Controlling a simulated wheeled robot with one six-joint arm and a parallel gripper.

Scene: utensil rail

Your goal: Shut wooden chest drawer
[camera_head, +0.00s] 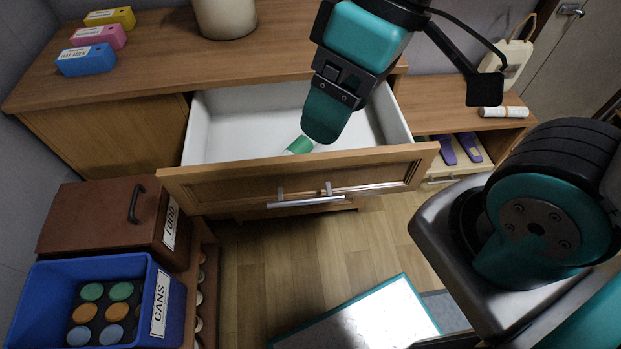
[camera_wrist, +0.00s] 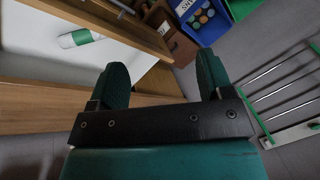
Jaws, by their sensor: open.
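The wooden chest drawer (camera_head: 295,187) is pulled out, showing its white inside and a metal bar handle (camera_head: 305,201) on its front. In the wrist view the drawer front (camera_wrist: 115,22) runs along the top. A green and white cylinder (camera_head: 299,145) lies in the drawer and also shows in the wrist view (camera_wrist: 80,38). My gripper (camera_head: 324,125) is over the right part of the drawer, behind its front panel. In the wrist view my gripper (camera_wrist: 160,80) has its two teal fingers wide apart with nothing between them. Whether it touches the drawer cannot be told.
Blue, pink and yellow boxes (camera_head: 98,36) and a pale pot (camera_head: 225,15) stand on the chest top. A brown food box (camera_head: 105,220) and a blue cans bin (camera_head: 95,300) are at left. A low shelf (camera_head: 450,105) is at right. Floor before the drawer is mostly clear.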

